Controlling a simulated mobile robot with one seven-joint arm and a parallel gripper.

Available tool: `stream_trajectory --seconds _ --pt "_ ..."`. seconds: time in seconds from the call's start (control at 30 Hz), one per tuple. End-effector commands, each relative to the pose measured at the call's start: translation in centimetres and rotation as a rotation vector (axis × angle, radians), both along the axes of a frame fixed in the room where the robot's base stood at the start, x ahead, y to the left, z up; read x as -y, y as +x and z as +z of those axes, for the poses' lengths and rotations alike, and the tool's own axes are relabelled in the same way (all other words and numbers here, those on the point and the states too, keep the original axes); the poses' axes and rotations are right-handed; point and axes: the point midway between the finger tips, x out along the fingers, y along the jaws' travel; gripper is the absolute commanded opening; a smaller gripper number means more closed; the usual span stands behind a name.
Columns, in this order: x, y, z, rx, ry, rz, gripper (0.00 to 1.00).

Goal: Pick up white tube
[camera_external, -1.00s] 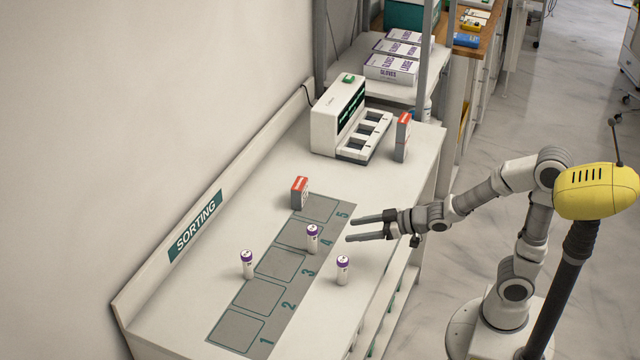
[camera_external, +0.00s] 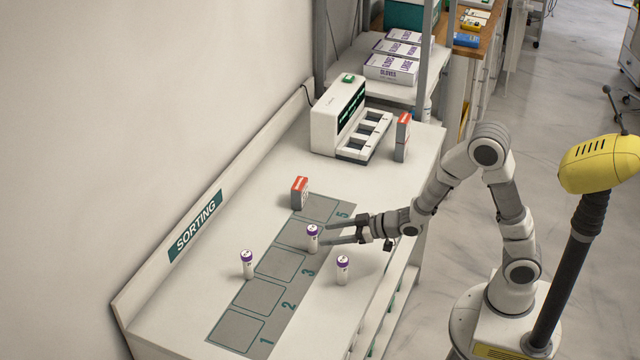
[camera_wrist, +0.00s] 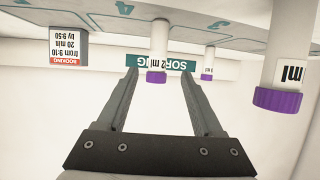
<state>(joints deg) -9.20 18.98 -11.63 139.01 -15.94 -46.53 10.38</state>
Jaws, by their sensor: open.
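Three white tubes with purple caps stand upright on the white table. One tube (camera_external: 312,240) stands on the grey strip by cell 4. It shows upside down in the wrist view (camera_wrist: 157,55), between the fingers in the picture. A second tube (camera_external: 247,266) stands left of the strip; it is the small one in the wrist view (camera_wrist: 208,62). The third tube (camera_external: 343,271) stands right of the strip, large at the right of the wrist view (camera_wrist: 282,65). My gripper (camera_external: 325,235) is open, fingers pointing left at the strip tube; contact cannot be told.
A red, white and grey box (camera_external: 299,193) stands by cell 5, also in the wrist view (camera_wrist: 68,47). Another box (camera_external: 402,138) stands beside a white device (camera_external: 338,117) at the table's far end. The wall with the SORTING sign (camera_external: 195,226) bounds the left.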

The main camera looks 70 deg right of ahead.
Motion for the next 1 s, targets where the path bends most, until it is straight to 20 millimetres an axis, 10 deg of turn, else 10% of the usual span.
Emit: stream_trajectory --seconds 0.87,1.0 --pt "-0.6 5.9 -2.2 0.000 0.000 0.000 0.68" --pt "-0.6 5.9 -2.2 0.000 0.000 0.000 0.45"
